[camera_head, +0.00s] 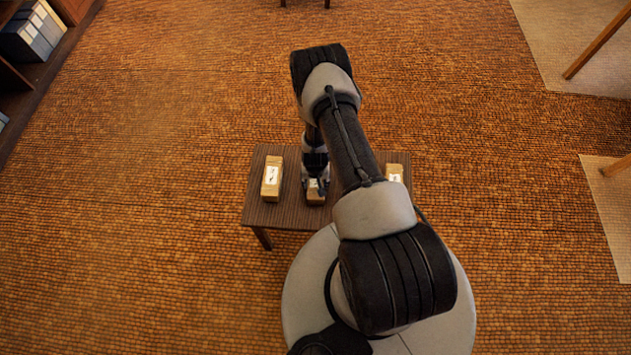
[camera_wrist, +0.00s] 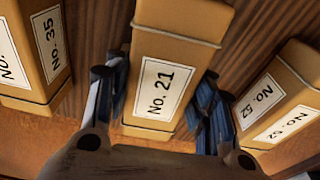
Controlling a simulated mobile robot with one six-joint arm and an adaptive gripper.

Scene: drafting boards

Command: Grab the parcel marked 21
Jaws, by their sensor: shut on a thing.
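The parcel marked No. 21 (camera_wrist: 178,58) is a tan box with a white label and a string around it. It stands in the middle of the wrist view, between the blue-padded fingers of my gripper (camera_wrist: 160,105), which are shut on its sides. In the head view the parcel (camera_head: 315,197) shows only in part under my gripper (camera_head: 316,184), at the middle of a small dark wooden table (camera_head: 282,213). I cannot tell whether it touches the tabletop.
A parcel marked No. 35 (camera_wrist: 38,50) stands to the left, also in the head view (camera_head: 271,178). A parcel marked No. 52 (camera_wrist: 278,100) stands close on the right, partly hidden by my arm in the head view (camera_head: 394,173). Carpet around the table is clear.

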